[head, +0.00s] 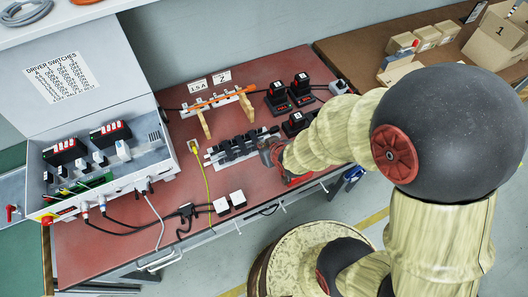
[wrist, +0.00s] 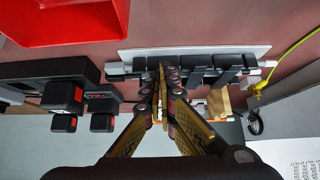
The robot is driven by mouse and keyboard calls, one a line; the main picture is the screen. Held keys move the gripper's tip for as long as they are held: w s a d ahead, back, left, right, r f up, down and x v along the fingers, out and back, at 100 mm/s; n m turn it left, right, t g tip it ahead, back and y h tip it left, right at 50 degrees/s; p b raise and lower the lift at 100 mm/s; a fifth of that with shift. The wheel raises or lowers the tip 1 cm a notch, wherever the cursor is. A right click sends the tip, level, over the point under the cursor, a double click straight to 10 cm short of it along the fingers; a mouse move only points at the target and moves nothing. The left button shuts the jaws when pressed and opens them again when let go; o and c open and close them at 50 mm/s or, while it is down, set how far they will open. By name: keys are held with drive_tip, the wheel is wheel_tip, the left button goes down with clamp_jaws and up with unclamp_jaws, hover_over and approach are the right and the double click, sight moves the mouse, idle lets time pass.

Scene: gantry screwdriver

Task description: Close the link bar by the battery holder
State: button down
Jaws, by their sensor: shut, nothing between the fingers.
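A row of black link bars (head: 236,147) lies on a white base plate (head: 209,161) on the red bench in the head view. In the wrist view the black bars (wrist: 196,66) stand side by side along the white plate (wrist: 200,52). Black battery holders with red-marked batteries (head: 277,97) stand beyond the row's right end; they show at the left of the wrist view (wrist: 62,96). My gripper (wrist: 161,72) is shut and empty, its tips over the row near the end toward the batteries. The fingers hide part of the bars; I cannot tell whether the tips touch one.
A red tray (wrist: 65,18) lies beside the row on the robot's side. A wooden stand (head: 204,122) with an orange bar is behind it. A yellow cable (head: 204,178) runs past the left end. An open switch box (head: 165,152) stands at the left.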

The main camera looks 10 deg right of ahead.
drive_tip(key=shift+s+f+b, duration=0.2)
drive_tip(key=shift+f+b, duration=0.2)
drive_tip(key=shift+f, duration=0.2)
drive_tip(key=shift+s+f, duration=0.1)
drive_tip(key=shift+f, duration=0.15)
drive_tip(key=shift+f, duration=0.1)
